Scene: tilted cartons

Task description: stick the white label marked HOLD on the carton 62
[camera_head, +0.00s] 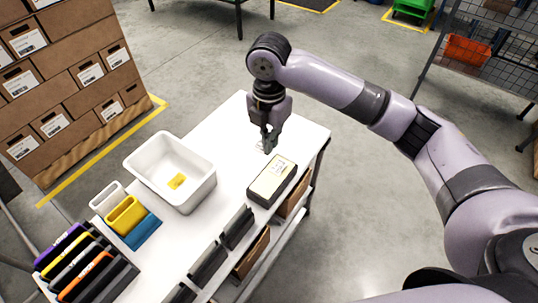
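My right gripper (268,150) points down over the far end of the white table (230,130). Its fingers look close together, but whether they are shut or hold anything is too small to tell. A small pale patch (261,144) shows beside the fingertips; I cannot read it as the HOLD label. A dark box with a cream top (268,183) stands nearer, below the gripper in the picture, with a small marked white-and-yellow piece on top. Brown cartons (252,254) sit tilted along the table's right side, partly hidden; no number 62 is readable. My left gripper is out of view.
A white bin (203,191) with a yellow piece inside stands left of the dark box. White, yellow and blue holders (126,215) and a rack of coloured items (82,265) are at the lower left. Dark upright panels (208,265) line the table's right edge.

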